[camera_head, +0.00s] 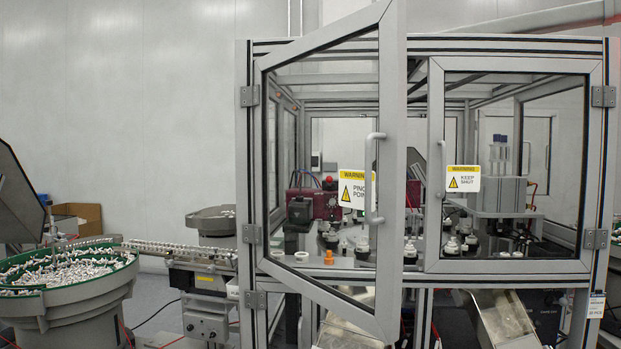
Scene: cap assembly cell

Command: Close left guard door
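The left guard door (391,250) is a grey-framed clear panel hinged on the cell's left post. It stands swung open toward me, with its free edge near the middle of the view. Its light vertical handle (368,180) is on the free edge, beside a yellow "WARNING" label (352,188) that the handle partly covers. The right guard door (435,225) looks shut in its frame and has its own handle (442,168) and a "KEEP SHUT" label (463,179). My gripper is not in view.
A bowl feeder (112,277) full of small white parts stands at the left, with a feed track (180,249) running to the cell. Inside the cell are a dark red unit (325,205) and several fixtures. A metal chute (503,318) sticks out below the right door.

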